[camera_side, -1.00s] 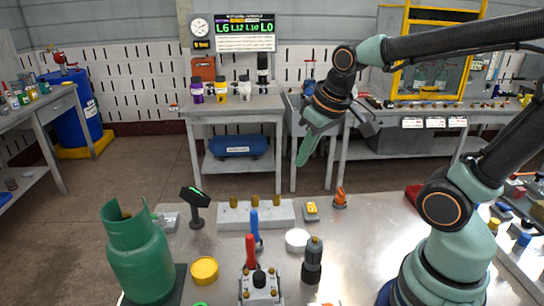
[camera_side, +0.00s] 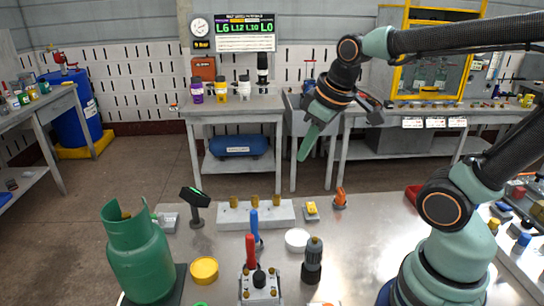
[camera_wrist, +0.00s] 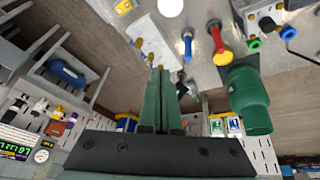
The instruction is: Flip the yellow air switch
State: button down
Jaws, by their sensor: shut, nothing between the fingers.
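The yellow air switch (camera_side: 311,208) appears to be the small yellow rocker on a grey base on the near metal table, right of the white block with brass fittings. It also shows in the wrist view at the top left edge (camera_wrist: 123,6). My gripper (camera_side: 302,158) is shut and empty, its green fingers pointing down, well above and apart from the switch. In the wrist view the two fingers (camera_wrist: 162,72) lie close together in front of the white block. The switch's lever position is too small to tell.
The white block (camera_side: 277,213) stands left of the switch, an orange switch (camera_side: 340,199) to its right. A blue lever (camera_side: 254,222), red lever (camera_side: 250,248), white disc (camera_side: 297,239), dark cylinder (camera_side: 313,262) and green tank (camera_side: 140,255) stand nearer. The table's right-middle area is clear.

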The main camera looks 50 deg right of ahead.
jog(key=w+d+f+n+g, duration=0.2)
jog(key=w+d+f+n, duration=0.1)
jog(key=d, duration=0.3)
jog(key=n+g, duration=0.3)
jog(key=n, duration=0.1)
send_over(311, 204)
notch_tip(311, 204, down, 4)
jog(key=shift+f, duration=0.15)
jog(key=shift+f, duration=0.15)
notch_tip(311, 204, down, 14)
jog(key=shift+r, duration=0.25)
jog(key=shift+f, duration=0.15)
